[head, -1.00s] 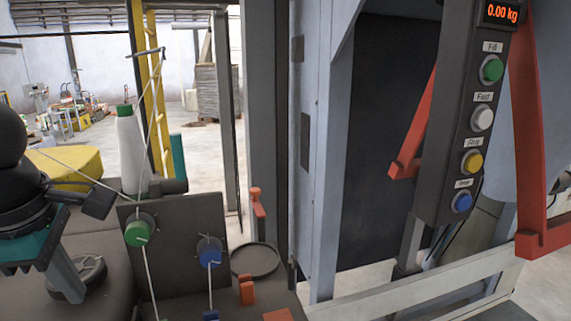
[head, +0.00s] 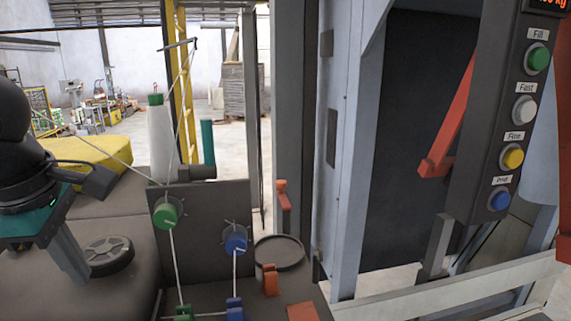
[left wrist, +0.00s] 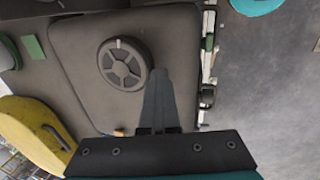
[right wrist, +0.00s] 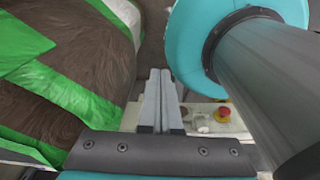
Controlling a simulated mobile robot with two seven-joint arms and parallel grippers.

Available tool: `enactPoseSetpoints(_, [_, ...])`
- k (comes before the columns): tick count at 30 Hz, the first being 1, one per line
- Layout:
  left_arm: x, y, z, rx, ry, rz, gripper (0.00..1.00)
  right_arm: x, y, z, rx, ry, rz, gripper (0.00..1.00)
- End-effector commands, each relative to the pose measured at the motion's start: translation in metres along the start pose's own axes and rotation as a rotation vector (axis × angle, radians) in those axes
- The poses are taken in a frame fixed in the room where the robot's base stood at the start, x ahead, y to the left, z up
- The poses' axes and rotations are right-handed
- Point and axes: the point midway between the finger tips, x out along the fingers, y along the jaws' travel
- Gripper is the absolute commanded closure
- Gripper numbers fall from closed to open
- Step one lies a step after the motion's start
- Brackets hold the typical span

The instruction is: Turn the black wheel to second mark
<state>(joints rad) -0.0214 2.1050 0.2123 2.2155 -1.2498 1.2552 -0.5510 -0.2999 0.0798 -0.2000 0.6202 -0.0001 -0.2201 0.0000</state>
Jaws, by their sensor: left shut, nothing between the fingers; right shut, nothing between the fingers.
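The black wheel (head: 108,255) lies flat on the dark panel left of the green and blue knobs in the head view. In the left wrist view the wheel (left wrist: 123,64) shows whole, with spokes and a pale mark on its rim. My left gripper (head: 82,276) is shut and empty, its fingers pointing down beside the wheel's left edge. In the left wrist view its fingertips (left wrist: 158,72) are close to the wheel's right rim; whether they touch it I cannot tell. My right gripper (right wrist: 159,72) is shut and empty in its own wrist view, beside a brown and green bag.
A green knob (head: 166,213) and a blue knob (head: 235,240) with cords stand right of the wheel. A yellow cushion-like object (head: 90,160) lies behind. A button column (head: 500,130) stands at the right. A red emergency button (right wrist: 222,113) shows in the right wrist view.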

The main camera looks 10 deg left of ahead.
Motion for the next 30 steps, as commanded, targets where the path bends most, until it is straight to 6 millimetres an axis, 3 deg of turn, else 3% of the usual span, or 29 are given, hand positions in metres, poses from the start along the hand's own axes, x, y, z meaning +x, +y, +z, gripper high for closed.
enactPoseSetpoints(30, [-0.005,-0.002,-0.014,-0.001,-0.001,0.002,1.00,0.006,0.000,0.001,0.000,0.000,0.000,1.00])
